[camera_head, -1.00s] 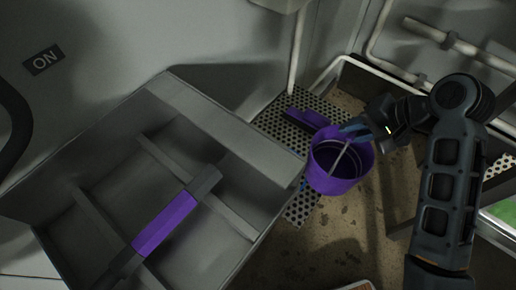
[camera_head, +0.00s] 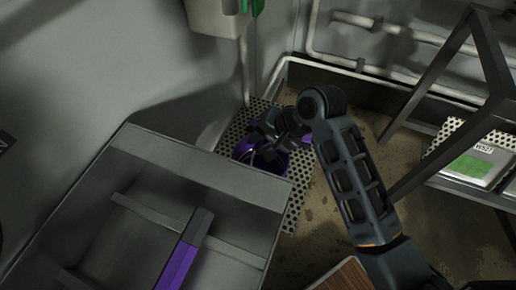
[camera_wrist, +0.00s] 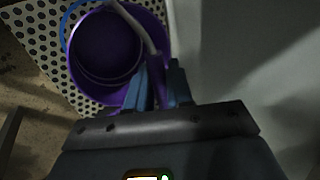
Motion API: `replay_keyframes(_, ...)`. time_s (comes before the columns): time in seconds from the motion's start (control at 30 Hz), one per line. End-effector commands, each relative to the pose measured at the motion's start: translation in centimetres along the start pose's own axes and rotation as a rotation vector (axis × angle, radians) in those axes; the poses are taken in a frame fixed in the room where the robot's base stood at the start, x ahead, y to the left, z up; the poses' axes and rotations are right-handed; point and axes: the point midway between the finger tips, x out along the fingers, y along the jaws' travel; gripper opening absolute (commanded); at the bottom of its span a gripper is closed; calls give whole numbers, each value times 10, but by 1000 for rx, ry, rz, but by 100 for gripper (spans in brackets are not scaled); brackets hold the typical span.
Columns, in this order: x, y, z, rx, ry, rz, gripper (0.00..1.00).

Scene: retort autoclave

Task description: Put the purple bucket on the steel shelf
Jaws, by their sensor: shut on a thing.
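The purple bucket (camera_head: 244,150) is beside the large grey box, partly hidden by my gripper (camera_head: 268,148) in the head view. The wrist view looks down into the bucket (camera_wrist: 105,45), which appears empty, with a pale handle (camera_wrist: 136,22) arching over it. My gripper (camera_wrist: 160,85) is shut on the bucket, with its blue fingers at the handle near the rim. Whether the bucket touches the perforated plate beneath is unclear. A metal shelf (camera_head: 462,190) with a dark frame stands at the right and holds white and green boxes.
The large grey box (camera_head: 190,165) with a purple-handled bar (camera_head: 180,262) fills the lower left. A perforated plate (camera_head: 237,125) lies on the floor. Dark slanted posts (camera_head: 432,85) stand before the shelf. Pipes run along the back wall. Brown floor is free between plate and shelf.

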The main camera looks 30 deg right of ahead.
Motion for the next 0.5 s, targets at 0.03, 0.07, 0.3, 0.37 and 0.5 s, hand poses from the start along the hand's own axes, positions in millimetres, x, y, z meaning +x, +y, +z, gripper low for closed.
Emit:
replay_keyframes(0.03,3,-2,1,-1,-1,1,0)
replay_keyframes(0.07,4,-2,2,-1,-1,1,0)
replay_keyframes(0.3,29,14,3,1,-2,3,0)
replay_keyframes(0.37,34,18,3,1,-1,2,0)
replay_keyframes(0.5,38,20,2,-1,0,0,0)
